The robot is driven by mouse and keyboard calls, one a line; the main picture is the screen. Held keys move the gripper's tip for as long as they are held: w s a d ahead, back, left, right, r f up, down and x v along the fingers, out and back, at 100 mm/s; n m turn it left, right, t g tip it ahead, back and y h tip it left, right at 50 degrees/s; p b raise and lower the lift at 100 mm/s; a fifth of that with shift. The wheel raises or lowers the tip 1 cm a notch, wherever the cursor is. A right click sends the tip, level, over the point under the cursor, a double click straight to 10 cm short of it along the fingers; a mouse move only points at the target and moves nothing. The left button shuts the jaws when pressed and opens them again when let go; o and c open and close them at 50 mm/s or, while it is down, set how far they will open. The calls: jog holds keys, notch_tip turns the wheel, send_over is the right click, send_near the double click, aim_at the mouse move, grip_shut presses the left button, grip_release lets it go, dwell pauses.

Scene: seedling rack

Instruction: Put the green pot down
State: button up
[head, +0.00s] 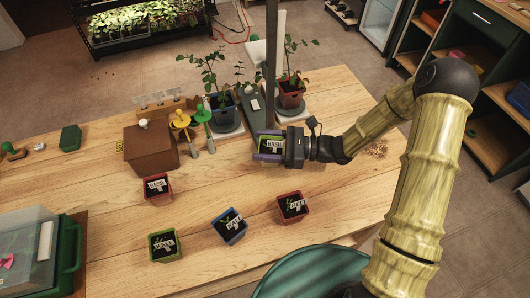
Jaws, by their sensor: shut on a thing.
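My gripper (270,147) is shut on a small square pot (267,144) with dark soil and a label that seems to read BASIL. Green shows at the pot, and purple shows along the fingers. The pot is over the wooden table, right of the brown box; I cannot tell whether it touches the tabletop. Another green pot (165,255), labelled KALE, stands upright at the table's front. The fingers hide part of the held pot's sides.
A blue pot (234,240) and red pots (292,218) (158,200) stand on the table (200,200). Behind the gripper are potted plants (291,97) (222,115), a post (271,70) and yellow and green tools (181,120). Bare wood lies in front of the gripper.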

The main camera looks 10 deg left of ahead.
jog(key=shift+f, duration=1.8)
jog(key=shift+f, duration=0.15)
jog(key=o, duration=1.1)
jog(key=shift+c, duration=0.2)
jog(key=d, duration=0.4)
jog(key=w+d, duration=0.1)
jog(key=d, duration=0.3)
jog(key=d+b, duration=0.1)
jog(key=d, duration=0.3)
jog(key=shift+w, duration=0.4)
